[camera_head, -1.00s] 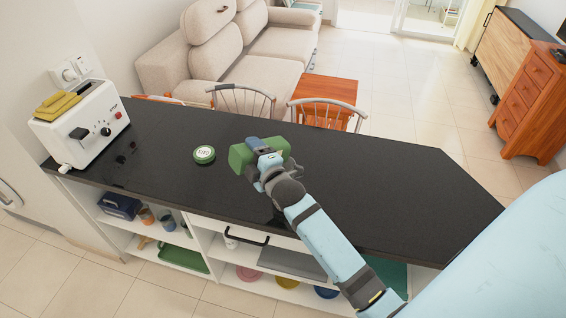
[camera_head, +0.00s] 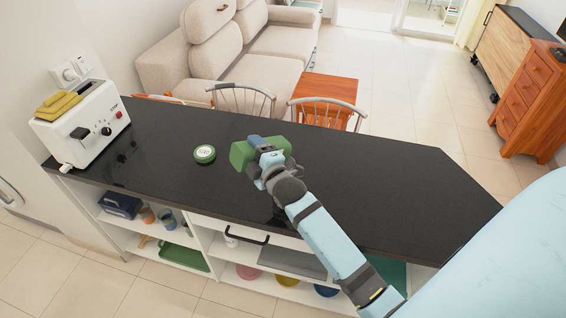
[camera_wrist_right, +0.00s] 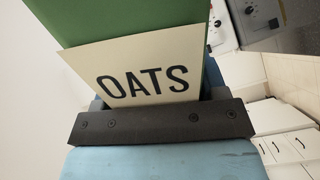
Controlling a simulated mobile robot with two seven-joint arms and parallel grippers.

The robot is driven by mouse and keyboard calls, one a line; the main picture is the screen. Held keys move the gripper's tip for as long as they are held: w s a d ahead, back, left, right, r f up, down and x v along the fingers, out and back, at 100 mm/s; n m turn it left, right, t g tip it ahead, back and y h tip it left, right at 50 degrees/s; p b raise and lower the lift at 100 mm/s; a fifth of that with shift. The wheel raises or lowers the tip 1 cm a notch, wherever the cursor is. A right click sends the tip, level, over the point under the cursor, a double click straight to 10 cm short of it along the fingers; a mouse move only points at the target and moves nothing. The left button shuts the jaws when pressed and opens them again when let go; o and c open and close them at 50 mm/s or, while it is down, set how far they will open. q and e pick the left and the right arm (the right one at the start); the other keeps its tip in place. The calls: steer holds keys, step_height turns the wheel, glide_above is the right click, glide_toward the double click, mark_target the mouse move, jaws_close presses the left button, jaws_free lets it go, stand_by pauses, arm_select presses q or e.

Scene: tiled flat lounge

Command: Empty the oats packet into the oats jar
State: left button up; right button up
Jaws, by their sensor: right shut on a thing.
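The oats packet (camera_head: 240,155) is a green box-like pack above the dark counter. In the right wrist view its cream label reads "OATS" (camera_wrist_right: 145,83). My right gripper (camera_head: 268,153) is shut on the packet and partly covers it. The packet looks tipped over on its side; its mouth cannot be made out. My left gripper is out of view.
The dark counter (camera_head: 390,190) is bare to the right. Chairs (camera_head: 325,115) stand behind it. Open shelves (camera_head: 215,245) below hold dishes and trays.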

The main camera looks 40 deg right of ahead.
steer(key=shift+d+r+m+p, duration=1.05)
steer(key=shift+m+p, duration=0.45)
steer(key=shift+p, duration=0.15)
stand_by(2.0)
steer(key=shift+a, duration=0.1)
